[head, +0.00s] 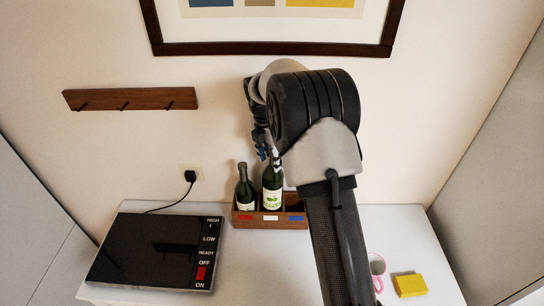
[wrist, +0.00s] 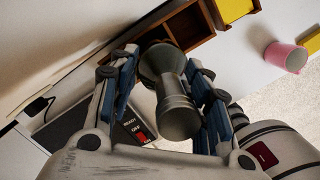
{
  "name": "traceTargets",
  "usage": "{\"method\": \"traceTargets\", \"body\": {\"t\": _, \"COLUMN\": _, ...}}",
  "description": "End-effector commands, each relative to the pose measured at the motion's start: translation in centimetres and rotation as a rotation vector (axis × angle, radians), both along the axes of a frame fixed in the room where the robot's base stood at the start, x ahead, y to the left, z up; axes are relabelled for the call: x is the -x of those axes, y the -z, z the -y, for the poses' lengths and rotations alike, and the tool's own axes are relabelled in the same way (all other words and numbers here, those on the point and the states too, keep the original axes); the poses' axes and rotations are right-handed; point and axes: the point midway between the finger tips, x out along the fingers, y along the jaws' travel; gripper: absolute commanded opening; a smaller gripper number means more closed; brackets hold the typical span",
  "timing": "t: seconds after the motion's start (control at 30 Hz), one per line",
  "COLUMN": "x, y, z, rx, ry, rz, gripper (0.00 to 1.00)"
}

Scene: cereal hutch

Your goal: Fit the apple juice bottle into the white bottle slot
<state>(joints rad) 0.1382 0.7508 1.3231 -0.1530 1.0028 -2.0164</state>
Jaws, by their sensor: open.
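The apple juice bottle (head: 272,187), green with a pale label, stands upright in the middle of the wooden rack (head: 270,224), behind the white tag (head: 270,218). Its base is hidden by the rack's front, so I cannot tell whether it is fully down. My gripper (head: 265,150) is above it, partly hidden by my arm. In the wrist view my gripper (wrist: 172,90) is open, its fingers on either side of the bottle's neck (wrist: 178,112). The rack also shows there (wrist: 190,28).
Another dark green bottle (head: 245,188) stands in the rack behind the red tag (head: 245,217). The blue-tagged slot (head: 295,218) looks empty. A black cooktop (head: 160,250) is on the left. A pink mug (head: 377,268) and yellow block (head: 410,285) are on the right.

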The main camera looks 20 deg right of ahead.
Motion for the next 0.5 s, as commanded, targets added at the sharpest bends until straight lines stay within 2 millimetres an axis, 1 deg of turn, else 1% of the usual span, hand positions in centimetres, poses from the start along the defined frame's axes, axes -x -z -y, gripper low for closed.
{"method": "traceTargets", "body": {"t": 0.03, "x": -0.2, "y": -0.9, "z": 0.0, "rx": 0.002, "ry": -0.001, "rz": 0.011, "gripper": 0.46}}
{"method": "traceTargets", "body": {"t": 0.13, "x": -0.2, "y": -2.5, "z": -0.2, "rx": 0.003, "ry": -0.002, "rz": 0.014, "gripper": 0.46}}
{"method": "traceTargets", "body": {"t": 0.3, "x": 0.0, "y": -6.1, "z": -0.8, "rx": 0.002, "ry": -0.002, "rz": 0.014, "gripper": 0.46}}
{"method": "traceTargets", "body": {"t": 0.5, "x": 0.3, "y": -9.7, "z": -1.4, "rx": 0.001, "ry": -0.001, "rz": 0.010, "gripper": 0.46}}
